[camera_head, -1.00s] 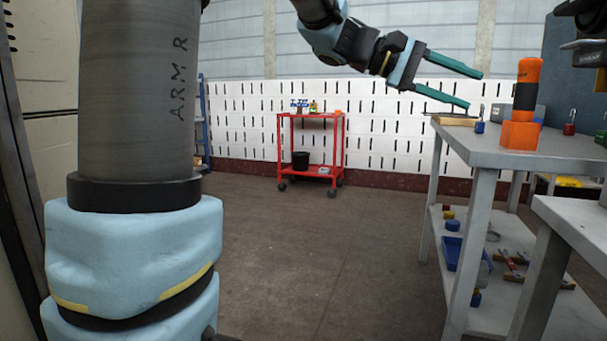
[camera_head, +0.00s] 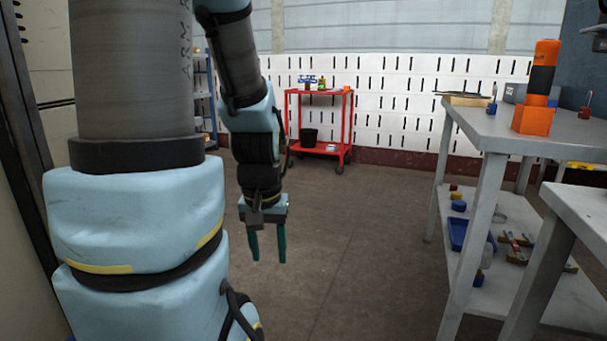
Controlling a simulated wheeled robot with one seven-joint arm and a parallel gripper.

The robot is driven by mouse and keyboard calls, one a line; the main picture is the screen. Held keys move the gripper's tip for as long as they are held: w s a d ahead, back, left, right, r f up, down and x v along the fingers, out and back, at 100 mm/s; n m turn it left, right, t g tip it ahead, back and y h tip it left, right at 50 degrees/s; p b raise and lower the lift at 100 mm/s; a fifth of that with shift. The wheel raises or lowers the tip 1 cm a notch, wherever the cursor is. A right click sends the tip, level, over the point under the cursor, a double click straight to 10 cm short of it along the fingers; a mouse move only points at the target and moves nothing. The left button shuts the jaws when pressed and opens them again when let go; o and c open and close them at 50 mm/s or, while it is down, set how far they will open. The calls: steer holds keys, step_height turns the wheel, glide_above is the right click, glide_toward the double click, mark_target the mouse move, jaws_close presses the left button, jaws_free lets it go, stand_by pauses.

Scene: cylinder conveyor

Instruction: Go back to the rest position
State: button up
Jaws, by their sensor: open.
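My gripper (camera_head: 268,259) hangs down in the middle left of the head view, over open floor. Its two green fingers point downward, are apart, and hold nothing. It is well to the left of the grey table (camera_head: 478,126). On that table an orange and black cylinder (camera_head: 542,68) stands upright on an orange block (camera_head: 533,119).
A red cart (camera_head: 320,152) with a black bucket (camera_head: 309,137) stands at the back by the white slotted wall (camera_head: 400,100). The table's lower shelf holds a blue tray (camera_head: 458,233) and tools. Another grey table (camera_head: 585,215) is at the right front. The middle floor is clear.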

step_height(320, 180, up, 29)
steer(key=p, duration=2.7)
steer(key=shift+r+p, duration=0.2)
steer(key=shift+p, duration=0.15)
